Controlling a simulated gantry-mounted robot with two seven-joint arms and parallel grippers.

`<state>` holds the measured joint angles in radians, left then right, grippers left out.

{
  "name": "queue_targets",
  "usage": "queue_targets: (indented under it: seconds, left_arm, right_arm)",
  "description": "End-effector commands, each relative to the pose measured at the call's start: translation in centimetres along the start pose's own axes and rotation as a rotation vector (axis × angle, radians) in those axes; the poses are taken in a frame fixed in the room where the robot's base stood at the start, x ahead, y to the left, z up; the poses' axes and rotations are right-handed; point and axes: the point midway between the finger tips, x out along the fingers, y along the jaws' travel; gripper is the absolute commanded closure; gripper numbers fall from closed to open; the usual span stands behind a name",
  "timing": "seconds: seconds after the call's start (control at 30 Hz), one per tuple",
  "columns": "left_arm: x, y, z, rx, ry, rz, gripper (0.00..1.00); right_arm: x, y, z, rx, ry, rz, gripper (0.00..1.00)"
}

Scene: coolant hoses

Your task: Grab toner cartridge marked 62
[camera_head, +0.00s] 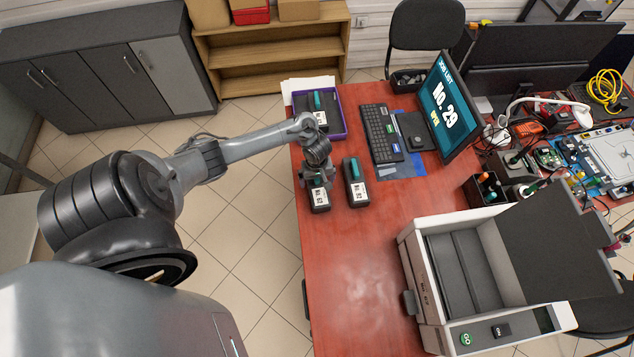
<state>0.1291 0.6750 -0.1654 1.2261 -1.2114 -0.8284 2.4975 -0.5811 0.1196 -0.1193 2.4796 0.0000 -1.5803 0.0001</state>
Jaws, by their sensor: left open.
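My left gripper (316,181) points down over the rear part of a dark toner cartridge (319,203) near the table's left edge. The jaws are open; I cannot tell whether they touch it. Its white label looks like No. 62 but is small, and its far end is hidden by the gripper. A second dark cartridge (357,190) with a teal strip and a white label lies just right of it. A third cartridge (317,108) with a teal strip lies in a purple-rimmed tray (345,122) at the back. My right gripper is out of view.
The red table (355,270) is clear in front of the cartridges. A printer (480,270) with its lid raised stands at the front right. Tools and cables crowd the right.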

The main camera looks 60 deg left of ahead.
Motion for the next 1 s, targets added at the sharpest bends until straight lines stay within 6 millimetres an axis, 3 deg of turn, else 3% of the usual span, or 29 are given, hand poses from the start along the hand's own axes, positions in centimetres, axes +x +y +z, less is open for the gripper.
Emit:
queue_targets:
  seconds: [0.17, 0.47, 1.0]
  left_arm:
    - [1.8, 0.0, 0.0, -0.001, 0.002, 0.000, 0.00]
    - [1.9, 0.0, 0.0, 0.000, 0.001, 0.001, 0.00]
    - [1.9, 0.0, 0.0, 0.000, 0.001, 0.000, 0.83]
  right_arm:
    - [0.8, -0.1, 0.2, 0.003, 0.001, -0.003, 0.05]
    - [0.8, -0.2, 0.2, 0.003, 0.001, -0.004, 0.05]
    - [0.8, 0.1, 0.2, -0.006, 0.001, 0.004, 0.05]
